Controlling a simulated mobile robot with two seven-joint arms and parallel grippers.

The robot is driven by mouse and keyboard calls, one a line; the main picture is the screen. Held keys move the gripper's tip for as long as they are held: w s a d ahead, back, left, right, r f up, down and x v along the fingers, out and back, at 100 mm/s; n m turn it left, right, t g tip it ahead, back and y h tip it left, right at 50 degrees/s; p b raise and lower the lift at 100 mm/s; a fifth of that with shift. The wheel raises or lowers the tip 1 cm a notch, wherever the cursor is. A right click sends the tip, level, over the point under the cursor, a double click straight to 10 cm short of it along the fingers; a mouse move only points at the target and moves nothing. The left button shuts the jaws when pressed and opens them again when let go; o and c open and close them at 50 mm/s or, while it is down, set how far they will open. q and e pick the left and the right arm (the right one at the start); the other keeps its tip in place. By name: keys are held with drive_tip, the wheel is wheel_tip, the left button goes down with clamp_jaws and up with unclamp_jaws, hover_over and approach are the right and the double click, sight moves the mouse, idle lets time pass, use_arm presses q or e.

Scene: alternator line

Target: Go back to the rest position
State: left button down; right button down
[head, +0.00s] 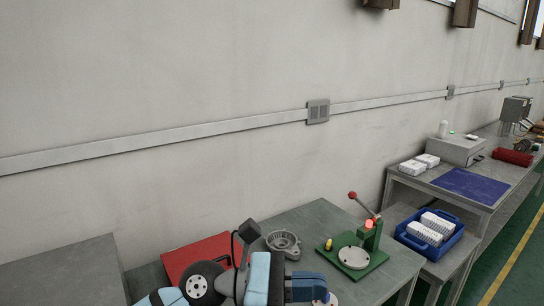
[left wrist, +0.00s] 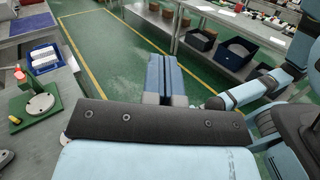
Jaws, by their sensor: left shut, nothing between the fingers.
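My left gripper (head: 312,289) is at the bottom of the head view, in front of the grey bench with the green press. Its blue fingers (left wrist: 166,76) show in the left wrist view, pressed together with nothing between them, pointing out over the green floor. My right arm's light blue links (left wrist: 252,92) show at the right of the left wrist view. No right gripper can be made out there, and none shows in the head view.
The bench bears a green press (head: 357,257) with a red-knobbed lever, a metal housing (head: 283,242) and a red mat (head: 196,256). A blue crate (head: 429,249) with white trays stands to the right. Shelving (left wrist: 235,48) with dark bins stands across the open floor.

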use_arm(q)
drive_tip(key=w+a+r+n+t, duration=0.15)
drive_tip(key=a+n+t, duration=0.35)
drive_tip(key=n+t, duration=0.5)
drive_tip(key=w+a+r+n+t, duration=0.1)
drive_tip(key=w+a+n+t, duration=0.25)
drive_tip(key=n+t, duration=0.65)
drive_tip(key=a+f+n+y, duration=1.1)
drive_tip(key=a+n+y, duration=0.4)
drive_tip(key=n, duration=0.7)
drive_tip(key=s+a+f+n+g+y, duration=0.45)
drive_tip(key=s+f+n+g, duration=0.3)
drive_tip(key=f, duration=0.45)
drive_tip(key=s+a+f+n+g, duration=0.2)
drive_tip(key=s+f+g, duration=0.2)
drive_tip(key=s, duration=0.4)
drive_tip(key=s+a+f+n+g, duration=0.2)
drive_tip(key=s+f+n+g, duration=0.15)
drive_tip(key=s, duration=0.35)
drive_tip(key=w+d+f+m+t+h, duration=0.1)
drive_tip(key=w+d+f+t+h, duration=0.1)
drive_tip(key=f, duration=0.5)
drive_tip(key=w+d+f+t+h, duration=0.2)
drive_tip(key=w+d+f+t, duration=0.1)
drive_tip(key=f, duration=0.4)
drive_tip(key=shift+w+d+m+t, duration=0.4)
drive_tip(key=shift+d+t, duration=0.35)
drive_tip(key=shift+t, duration=0.45)
